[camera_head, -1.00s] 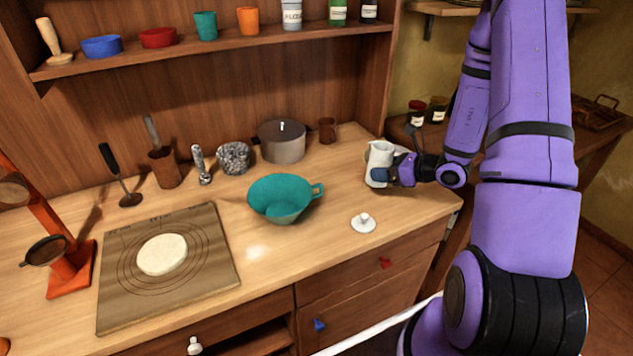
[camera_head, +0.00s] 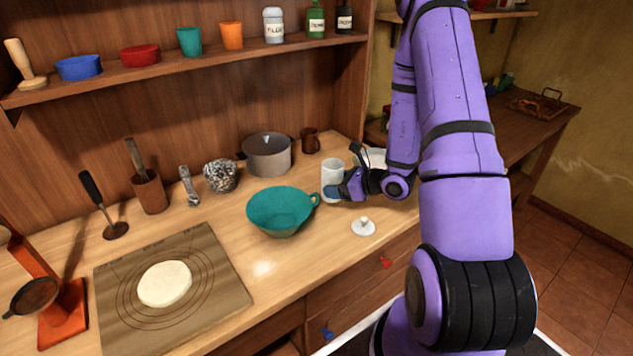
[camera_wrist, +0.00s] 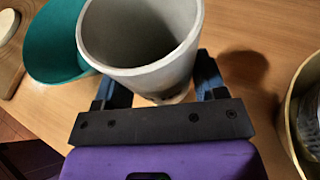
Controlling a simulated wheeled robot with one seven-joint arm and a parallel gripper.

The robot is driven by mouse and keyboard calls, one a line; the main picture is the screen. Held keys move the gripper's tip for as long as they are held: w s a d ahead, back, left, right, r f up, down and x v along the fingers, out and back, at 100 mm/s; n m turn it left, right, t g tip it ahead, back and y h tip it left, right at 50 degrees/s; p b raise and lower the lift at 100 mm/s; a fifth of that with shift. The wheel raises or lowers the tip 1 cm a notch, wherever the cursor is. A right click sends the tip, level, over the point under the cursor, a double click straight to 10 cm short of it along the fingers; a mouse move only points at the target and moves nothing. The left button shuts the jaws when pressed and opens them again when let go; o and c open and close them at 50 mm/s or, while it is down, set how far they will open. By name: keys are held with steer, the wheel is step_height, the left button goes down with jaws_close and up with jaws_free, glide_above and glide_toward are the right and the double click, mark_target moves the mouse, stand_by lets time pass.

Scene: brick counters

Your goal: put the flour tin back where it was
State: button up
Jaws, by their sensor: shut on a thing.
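My gripper (camera_head: 345,190) is shut on a white, open-topped cylindrical container (camera_head: 332,172), upright behind and right of the teal colander. In the wrist view, the container (camera_wrist: 142,68) sits between my blue fingers (camera_wrist: 160,95), open and apparently empty. No label shows on it, so I cannot tell whether it is the flour tin. I cannot tell whether its base touches the counter. A white labelled tin (camera_head: 274,27) on the shelf has lettering like "FLOUR", not clearly legible. A small white knobbed lid (camera_head: 363,227) lies on the counter, in front of my gripper.
The teal colander (camera_head: 280,212) is close left of the held container. A grey pot (camera_head: 268,155) and brown mug (camera_head: 310,141) stand behind it. A white thing (camera_head: 376,157) is partly hidden behind my gripper. Bottles (camera_head: 316,19) flank the shelf tin on its right.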

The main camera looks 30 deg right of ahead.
steer(key=w, duration=0.6)
steer(key=w+f, duration=0.1)
steer(key=w, duration=0.2)
steer(key=shift+w+d, duration=0.3)
steer(key=shift+d, duration=0.05)
steer(key=shift+f, duration=1.7)
steer(key=shift+f, duration=0.15)
steer(key=o, duration=1.1)
